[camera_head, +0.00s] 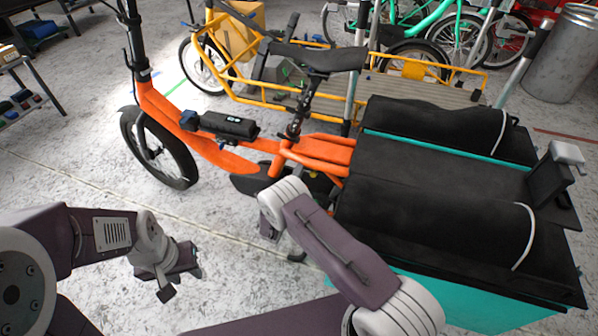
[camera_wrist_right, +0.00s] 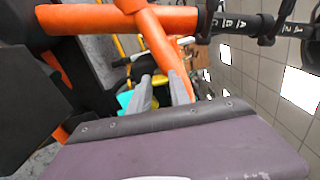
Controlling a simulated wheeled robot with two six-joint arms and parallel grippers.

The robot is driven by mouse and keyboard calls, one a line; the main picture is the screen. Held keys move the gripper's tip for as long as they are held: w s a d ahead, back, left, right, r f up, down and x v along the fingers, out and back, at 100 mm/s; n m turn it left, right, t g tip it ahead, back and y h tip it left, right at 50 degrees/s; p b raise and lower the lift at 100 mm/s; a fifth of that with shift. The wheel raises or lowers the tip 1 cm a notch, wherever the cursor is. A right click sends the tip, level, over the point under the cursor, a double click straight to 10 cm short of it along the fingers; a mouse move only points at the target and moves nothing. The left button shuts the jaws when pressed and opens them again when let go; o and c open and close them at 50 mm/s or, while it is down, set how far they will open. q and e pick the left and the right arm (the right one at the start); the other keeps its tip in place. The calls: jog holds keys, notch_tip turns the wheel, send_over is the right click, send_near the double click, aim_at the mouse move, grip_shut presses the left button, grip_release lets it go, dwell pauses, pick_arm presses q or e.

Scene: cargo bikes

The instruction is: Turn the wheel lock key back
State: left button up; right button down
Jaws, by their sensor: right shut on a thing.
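The orange cargo bike (camera_head: 225,155) stands across the head view, its frame tubes close ahead in the right wrist view (camera_wrist_right: 170,22). My right gripper (camera_wrist_right: 160,82) has its two grey fingers pointing at the orange frame. In the head view my right wrist hides this gripper, beside the frame below the saddle (camera_head: 318,57). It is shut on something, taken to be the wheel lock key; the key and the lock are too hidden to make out. My left gripper (camera_head: 180,284) hangs empty over the floor at lower left, its fingers apart.
Black cargo bags (camera_head: 430,215) on a teal box (camera_head: 455,300) fill the right side, close to my right arm. A yellow cargo bike (camera_head: 240,85) stands behind. A metal bin (camera_head: 562,60) is at the far right.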

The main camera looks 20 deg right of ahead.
jog(key=shift+f+n, duration=0.1)
jog(key=shift+n, duration=0.5)
jog(key=c, duration=1.2)
grip_release()
jog(key=p+v, duration=0.3)
jog(key=v, duration=0.6)
